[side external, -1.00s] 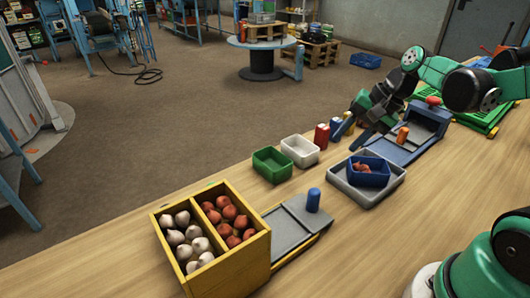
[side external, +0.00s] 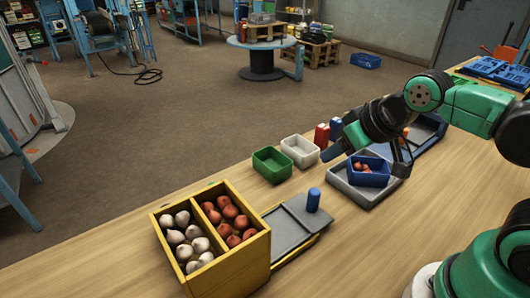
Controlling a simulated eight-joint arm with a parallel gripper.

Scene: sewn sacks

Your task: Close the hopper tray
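A yellow wooden hopper (side external: 233,263) with two compartments stands at the front; white bulbs (side external: 181,237) fill the left one and reddish-brown bulbs (side external: 228,213) the right. A grey sliding tray (side external: 285,232) with an upright blue knob (side external: 313,200) extends from its right side on a yellow frame. My gripper (side external: 368,160) is over the grey and blue bins, behind and right of that knob and apart from it. Its fingers look spread and nothing shows between them. A second, blue-framed tray unit (side external: 427,131) stands behind, partly hidden by my arm.
A grey bin (side external: 362,195) holds a blue bin (side external: 371,179) with reddish pieces. Green (side external: 272,165) and white (side external: 300,151) bins stand left of my gripper, with a red container (side external: 322,135) behind. Bare tabletop lies right of the grey tray.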

